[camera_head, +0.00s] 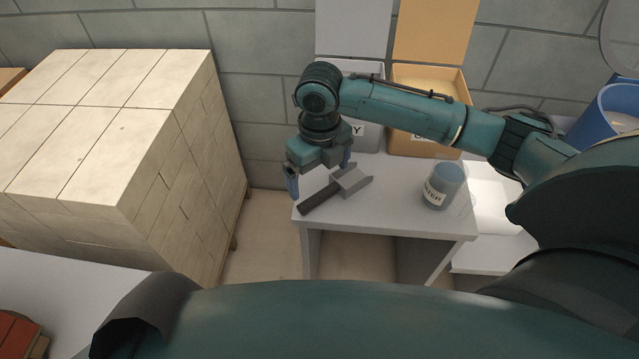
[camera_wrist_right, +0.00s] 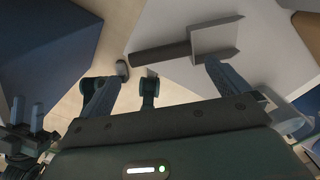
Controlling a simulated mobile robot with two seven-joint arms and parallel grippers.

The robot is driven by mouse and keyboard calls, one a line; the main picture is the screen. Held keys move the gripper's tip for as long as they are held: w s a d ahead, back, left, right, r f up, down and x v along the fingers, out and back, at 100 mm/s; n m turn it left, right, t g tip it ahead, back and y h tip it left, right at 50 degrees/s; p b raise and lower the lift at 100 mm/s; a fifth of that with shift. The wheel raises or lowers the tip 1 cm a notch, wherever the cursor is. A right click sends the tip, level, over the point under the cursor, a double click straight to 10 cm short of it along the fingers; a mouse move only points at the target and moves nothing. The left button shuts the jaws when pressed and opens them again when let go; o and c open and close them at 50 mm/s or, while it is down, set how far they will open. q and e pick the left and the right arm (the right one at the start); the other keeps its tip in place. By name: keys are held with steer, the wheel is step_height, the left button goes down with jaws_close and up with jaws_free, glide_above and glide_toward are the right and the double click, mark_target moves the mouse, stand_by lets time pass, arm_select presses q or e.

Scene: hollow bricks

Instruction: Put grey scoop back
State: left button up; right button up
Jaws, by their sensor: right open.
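The grey scoop (camera_head: 350,183) lies on the small white table (camera_head: 400,218). Its dark handle points toward the table's front left corner. In the right wrist view the scoop (camera_wrist_right: 212,42) lies just beyond the fingers, its handle pointing left. My right gripper (camera_head: 319,178) is open and empty, with its fingers pointing down close to the scoop's handle. In the right wrist view my right gripper (camera_wrist_right: 162,80) has its fingers well apart and nothing between them. I cannot tell its exact height above the table.
An open grey bin (camera_head: 368,138), its label partly hidden, and an open orange bin (camera_head: 432,148) stand at the table's back. A labelled jar (camera_head: 443,186) stands right of the scoop. A blue bucket (camera_head: 605,118) is far right. A tall brick stack (camera_head: 110,150) stands left.

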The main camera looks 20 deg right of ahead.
step_height(320, 180, up, 6)
steer(key=s+a+f+m+t+y, duration=0.2)
steer(key=a+f+m+y, duration=0.1)
steer(key=a+f+m, duration=0.3)
steer(key=s+a+f+m+t+y, duration=0.2)
steer(key=s+a+f+m+y, duration=0.15)
steer(key=a+m, duration=0.5)
steer(key=s+d+f+m+t+h, duration=0.1)
steer(key=s+d+m+t, duration=0.2)
steer(key=m, duration=0.7)
steer(key=s+d+f+m+t+h, duration=0.1)
steer(key=s+d+m+t, duration=0.3)
steer(key=m, duration=0.7)
steer(key=shift+s+d+f+t, duration=0.25)
steer(key=shift+d+f+t, duration=0.05)
steer(key=shift+f, duration=0.4)
steer(key=shift+m, duration=0.25)
